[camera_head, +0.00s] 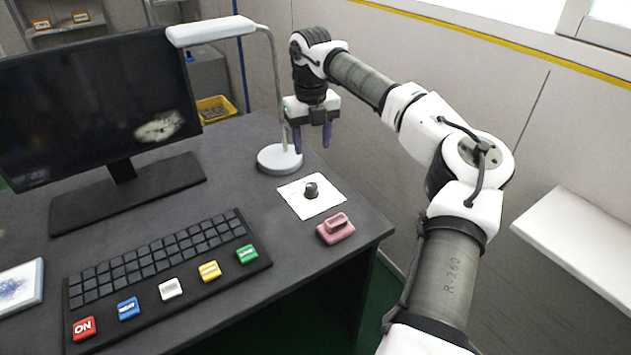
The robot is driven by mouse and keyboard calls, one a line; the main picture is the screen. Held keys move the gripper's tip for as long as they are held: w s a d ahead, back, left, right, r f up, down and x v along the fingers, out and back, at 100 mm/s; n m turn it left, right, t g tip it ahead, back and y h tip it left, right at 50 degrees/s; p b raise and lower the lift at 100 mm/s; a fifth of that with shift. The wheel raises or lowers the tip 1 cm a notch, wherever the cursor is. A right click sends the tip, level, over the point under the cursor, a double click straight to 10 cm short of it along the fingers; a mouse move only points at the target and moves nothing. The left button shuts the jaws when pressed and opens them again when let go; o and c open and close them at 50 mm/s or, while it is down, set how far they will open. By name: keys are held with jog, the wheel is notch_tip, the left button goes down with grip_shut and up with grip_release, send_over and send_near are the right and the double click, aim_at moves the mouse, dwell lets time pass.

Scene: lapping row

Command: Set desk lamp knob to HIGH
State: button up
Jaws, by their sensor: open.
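The desk lamp (279,158) has a round light-grey base, a thin bent stem and a long white head (210,31) over the desk. A dark round knob (311,190) sits on a white square plate (322,206) in front of the lamp base. Any markings on the plate are too small to read. My gripper (312,148) points down with two purple fingers apart and nothing between them. It hangs above and behind the knob, near the lamp stem, and does not touch the knob.
A pink block with a raised handle (336,229) lies right beside the plate near the desk's edge. A black keyboard (160,262) with coloured keys fills the front left. A monitor (90,105) stands behind it. A white shelf (580,245) is at the right.

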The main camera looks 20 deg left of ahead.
aim_at(311, 186)
notch_tip(311, 186, down, 13)
jog(key=shift+s+a+p, duration=0.1)
jog(key=shift+p, duration=0.45)
jog(key=c, duration=1)
